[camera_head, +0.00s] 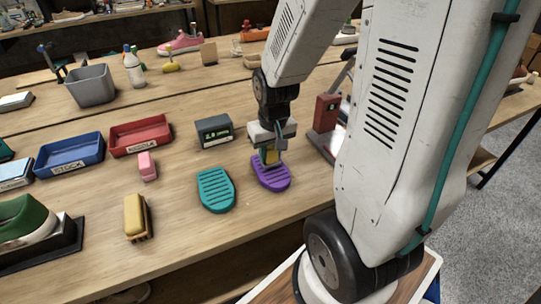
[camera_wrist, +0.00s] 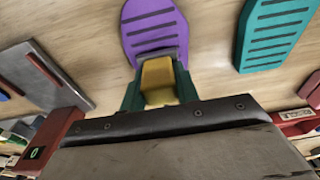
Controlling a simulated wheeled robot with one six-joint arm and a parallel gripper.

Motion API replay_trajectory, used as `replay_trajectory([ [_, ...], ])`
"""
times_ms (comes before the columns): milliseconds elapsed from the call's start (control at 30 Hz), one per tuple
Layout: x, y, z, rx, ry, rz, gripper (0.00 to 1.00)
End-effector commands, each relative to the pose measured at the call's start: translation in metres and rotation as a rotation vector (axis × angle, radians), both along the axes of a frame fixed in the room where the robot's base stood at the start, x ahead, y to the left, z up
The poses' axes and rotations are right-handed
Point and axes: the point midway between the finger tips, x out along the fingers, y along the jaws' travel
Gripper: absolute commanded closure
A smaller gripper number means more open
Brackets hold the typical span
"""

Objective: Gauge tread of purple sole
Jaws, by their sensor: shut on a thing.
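The purple sole (camera_head: 274,180) lies flat on the wooden workbench, with dark grooves across it. It also shows at the top of the wrist view (camera_wrist: 152,22). My gripper (camera_head: 270,157) is over the far end of the sole, pointing down. In the wrist view its green fingers (camera_wrist: 158,92) are shut on a small yellow gauge (camera_wrist: 158,74) with a grey foot. The foot is at the near end of the sole in that view; whether it touches the grooves I cannot tell.
A teal ribbed sole (camera_head: 215,190) lies just left of the purple one. A red device (camera_head: 326,112) with a grey plate stands to the right. A yellow brush (camera_head: 135,215), pink block (camera_head: 147,166), red tray (camera_head: 140,136) and blue tray (camera_head: 70,153) are further left.

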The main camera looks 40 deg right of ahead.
Motion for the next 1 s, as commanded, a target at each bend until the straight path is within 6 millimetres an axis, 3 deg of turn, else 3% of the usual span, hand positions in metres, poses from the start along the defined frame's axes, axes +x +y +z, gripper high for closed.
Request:
replay_trajectory([
  [600,0.000,0.000,0.049,-0.001,-0.002,0.000,0.87],
  [1000,0.000,0.000,0.053,0.000,-0.001,0.000,0.87],
])
